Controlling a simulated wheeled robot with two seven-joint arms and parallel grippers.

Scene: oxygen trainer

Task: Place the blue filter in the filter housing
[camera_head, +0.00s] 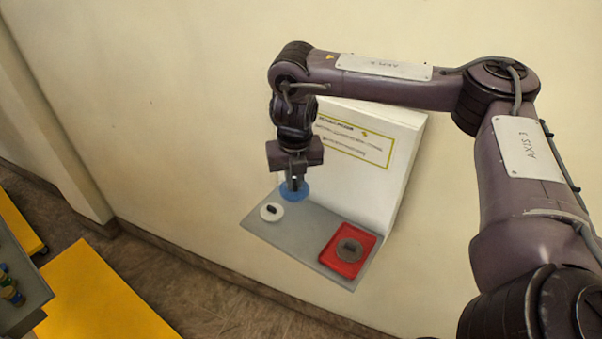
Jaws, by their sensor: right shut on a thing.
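The blue filter (296,194) is a blue disc at the back left of a grey shelf. My right gripper (294,184) points down over it, with its fingers shut at the middle of the disc. Whether the disc rests on the shelf or hangs just above it, I cannot tell. A white round piece with a dark slot (271,212) is on the shelf, in front and left of the blue filter. A red square tray (330,258) holding a grey disc (349,250) is at the shelf's right end. Which part is the filter housing is not clear. My left gripper is not in view.
The grey shelf (290,236) juts from a white panel (400,135) with a yellow-framed label, against a cream wall. The shelf's middle is bare. Yellow surfaces (95,300) and a grey top with small coloured items (12,290) are at lower left.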

